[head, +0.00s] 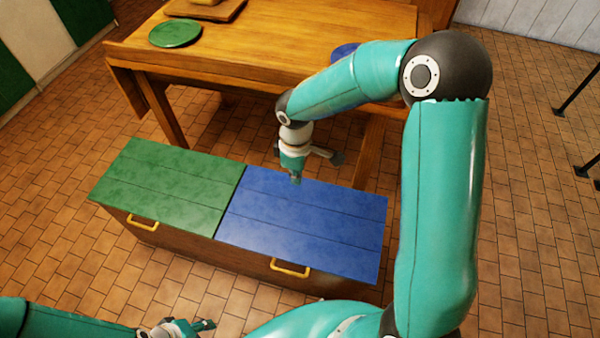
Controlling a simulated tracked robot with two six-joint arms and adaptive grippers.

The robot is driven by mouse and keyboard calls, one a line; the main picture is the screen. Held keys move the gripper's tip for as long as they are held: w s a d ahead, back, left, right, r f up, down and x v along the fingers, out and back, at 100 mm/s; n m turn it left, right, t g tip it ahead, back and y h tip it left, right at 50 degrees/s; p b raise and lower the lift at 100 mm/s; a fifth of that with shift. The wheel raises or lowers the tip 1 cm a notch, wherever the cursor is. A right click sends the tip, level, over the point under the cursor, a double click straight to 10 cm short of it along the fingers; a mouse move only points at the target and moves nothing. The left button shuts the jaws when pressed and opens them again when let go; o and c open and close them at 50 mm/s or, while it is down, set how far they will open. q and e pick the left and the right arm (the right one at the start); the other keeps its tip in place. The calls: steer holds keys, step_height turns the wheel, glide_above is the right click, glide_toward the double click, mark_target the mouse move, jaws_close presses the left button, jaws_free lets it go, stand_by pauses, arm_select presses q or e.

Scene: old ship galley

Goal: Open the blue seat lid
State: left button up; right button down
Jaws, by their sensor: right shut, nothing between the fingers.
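The blue seat lid (310,232) lies flat and closed on the right half of a wooden bench seat. A yellow handle (289,269) is on the bench front below the lid's front edge. My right gripper (295,180) points down over the far part of the blue lid, shut and empty. I cannot tell whether its tip touches the lid. My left gripper (190,327) is low at the bottom edge, in front of the bench and away from the lid. It is partly cut off by the frame, and its opening is unclear.
A green lid (165,188) with its own yellow handle (142,222) covers the left half of the bench. Behind stands a wooden table (270,35) with a green plate (175,33) and a blue plate (343,50), partly hidden by my arm.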

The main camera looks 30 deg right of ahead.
steer(key=c, duration=1.7)
jaws_free()
steer(key=o, duration=0.5)
steer(key=shift+r, duration=0.1)
step_height(320, 180, up, 12)
steer(key=shift+f, duration=0.2)
